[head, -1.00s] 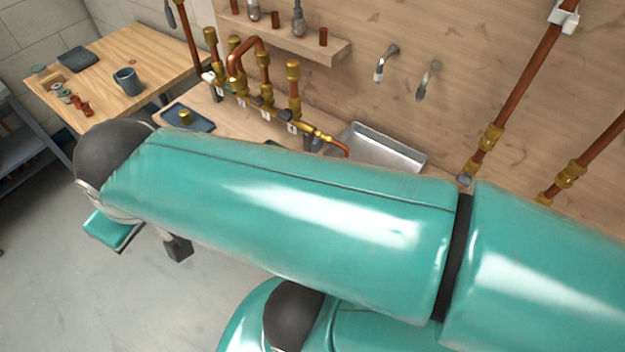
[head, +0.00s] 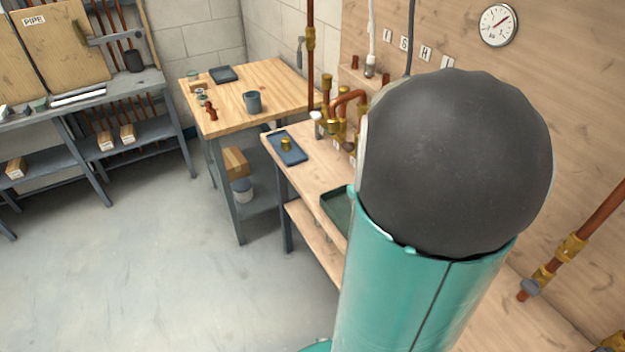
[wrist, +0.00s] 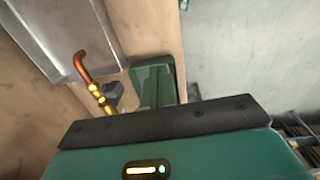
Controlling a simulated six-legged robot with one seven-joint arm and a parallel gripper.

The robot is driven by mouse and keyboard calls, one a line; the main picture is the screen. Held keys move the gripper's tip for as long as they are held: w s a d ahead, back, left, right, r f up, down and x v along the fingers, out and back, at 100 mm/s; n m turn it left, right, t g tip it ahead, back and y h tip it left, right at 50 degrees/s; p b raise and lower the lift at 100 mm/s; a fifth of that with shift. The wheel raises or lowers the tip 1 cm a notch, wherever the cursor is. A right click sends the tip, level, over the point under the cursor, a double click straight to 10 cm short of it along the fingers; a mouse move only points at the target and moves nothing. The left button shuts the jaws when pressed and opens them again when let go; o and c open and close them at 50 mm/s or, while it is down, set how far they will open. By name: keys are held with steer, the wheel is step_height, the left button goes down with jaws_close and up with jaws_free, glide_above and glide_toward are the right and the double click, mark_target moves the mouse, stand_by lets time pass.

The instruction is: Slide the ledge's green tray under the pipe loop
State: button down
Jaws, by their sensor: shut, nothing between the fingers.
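The green tray (head: 335,206) lies on the wooden ledge (head: 305,172), partly hidden by my arm in the head view. The wrist view shows the green tray (wrist: 149,87) near the ledge's edge, beyond my gripper. A copper elbow (wrist: 81,62) with brass fittings ends beside the green tray in the wrist view. My gripper (wrist: 165,120) shows as a dark bar across the teal housing. It is shut and empty, apart from the tray. Its fingertips are hard to make out.
A metal basin (wrist: 55,40) lies left of the elbow in the wrist view. The floor at left is clear.

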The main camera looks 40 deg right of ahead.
mark_target(342, 208)
steer(key=shift+y, duration=0.3)
steer(key=d+f, duration=0.1)
steer(key=f, duration=0.3)
steer(key=s+d+f, duration=0.1)
steer(key=f, duration=0.3)
steer(key=s+f, duration=0.1)
steer(key=f, duration=0.3)
steer(key=shift+s+d, duration=0.2)
steer(key=shift+d, duration=0.2)
steer(key=w, duration=0.3)
steer(key=shift+w+d+f, duration=0.15)
steer(key=shift+d+f, duration=0.1)
steer(key=shift+d, duration=0.15)
steer(key=shift+w+d, duration=0.1)
steer(key=shift+w, duration=0.25)
steer(key=w+d, duration=0.1)
steer(key=w, duration=0.3)
steer(key=w+d, duration=0.1)
steer(key=w, duration=0.3)
steer(key=w+d, duration=0.1)
steer(key=w, duration=0.4)
